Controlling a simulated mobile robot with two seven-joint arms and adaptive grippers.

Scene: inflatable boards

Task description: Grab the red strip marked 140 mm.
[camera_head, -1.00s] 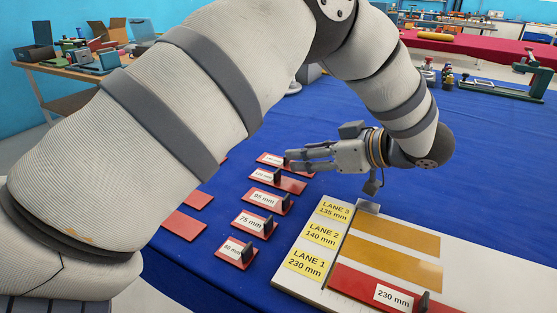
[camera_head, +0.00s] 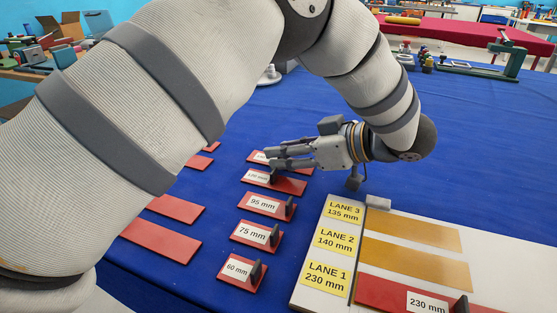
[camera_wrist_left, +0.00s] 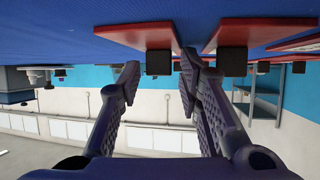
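A red strip (camera_head: 257,156) with a white label lies at the far end of the labelled row in the head view. My left gripper covers most of it, and its label is not readable now. My left gripper (camera_head: 271,159) is at this strip, fingers pointing left. In the left wrist view, which looks upside down, the gripper (camera_wrist_left: 158,66) is open. A black upright tab (camera_wrist_left: 158,62) of a red strip (camera_wrist_left: 140,30) appears between its fingertips, with no clear grip on it. I cannot tell which strip that is. My right gripper is not in view.
Nearer red strips are marked 95 mm (camera_head: 265,206), 75 mm (camera_head: 257,234) and 60 mm (camera_head: 240,271). A lane board (camera_head: 312,272) at right holds the red 230 mm strip (camera_head: 380,293) in lane 1; lanes 2 and 3 show bare ochre. Unlabelled red strips (camera_head: 177,209) lie left.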

